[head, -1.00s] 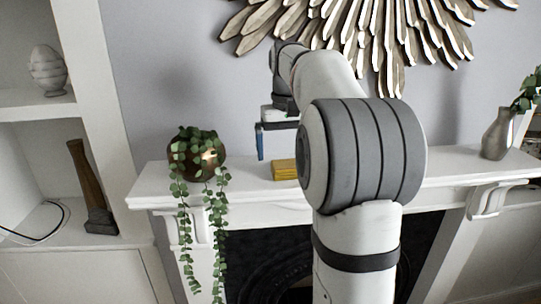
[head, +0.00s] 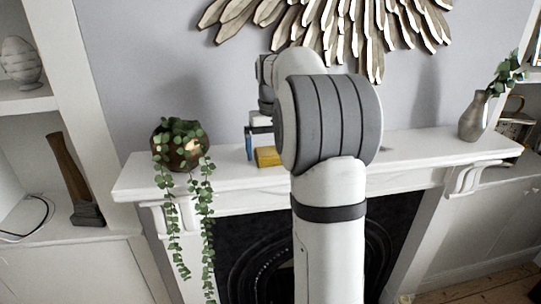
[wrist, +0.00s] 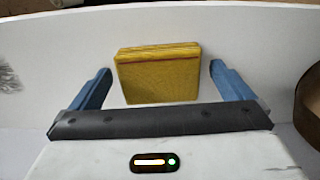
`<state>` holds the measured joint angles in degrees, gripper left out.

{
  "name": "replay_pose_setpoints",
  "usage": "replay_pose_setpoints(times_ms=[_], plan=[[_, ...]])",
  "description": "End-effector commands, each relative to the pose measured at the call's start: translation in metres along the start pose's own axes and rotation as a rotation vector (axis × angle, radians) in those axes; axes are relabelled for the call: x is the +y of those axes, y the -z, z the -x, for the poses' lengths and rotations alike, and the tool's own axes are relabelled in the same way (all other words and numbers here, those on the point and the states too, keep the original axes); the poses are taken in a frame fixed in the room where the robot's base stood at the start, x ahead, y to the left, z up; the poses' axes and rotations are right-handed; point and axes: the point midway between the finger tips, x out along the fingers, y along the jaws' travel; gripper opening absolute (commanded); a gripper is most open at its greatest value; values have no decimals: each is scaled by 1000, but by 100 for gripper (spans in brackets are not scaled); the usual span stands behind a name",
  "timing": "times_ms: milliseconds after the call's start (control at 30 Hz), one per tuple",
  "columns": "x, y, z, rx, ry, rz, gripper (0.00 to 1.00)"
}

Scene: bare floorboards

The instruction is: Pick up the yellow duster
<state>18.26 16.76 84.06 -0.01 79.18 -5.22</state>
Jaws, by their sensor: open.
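The yellow duster (head: 267,156) lies on the white mantelpiece, and my arm stands in front of its right side in the head view. In the wrist view the duster (wrist: 158,76) is a folded yellow block between and a little beyond my two blue fingers. My gripper (wrist: 160,80) is open, with a finger on each side of the duster and a gap to each. In the head view one blue finger of my gripper (head: 249,143) shows just left of the duster; the other is hidden. I cannot tell the exact height of the fingers above the shelf.
The mantelpiece (head: 412,151) has clear room to the right. A trailing plant in a bronze pot (head: 187,155) stands left of the duster. A grey vase (head: 473,118) stands at the right end. A sunburst decoration (head: 340,30) hangs on the wall above.

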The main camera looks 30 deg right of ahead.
Motion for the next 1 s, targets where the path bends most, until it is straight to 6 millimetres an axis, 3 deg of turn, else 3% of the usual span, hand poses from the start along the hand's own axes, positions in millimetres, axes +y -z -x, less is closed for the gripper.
replay_pose_setpoints(times_ms=[133, 600, 1000], plan=[[0, 0, 0, 0, 0, 0, 98], [1, 0, 0, 0, 0, -1, 60], [1, 1, 10, 3, 0, -2, 59]])
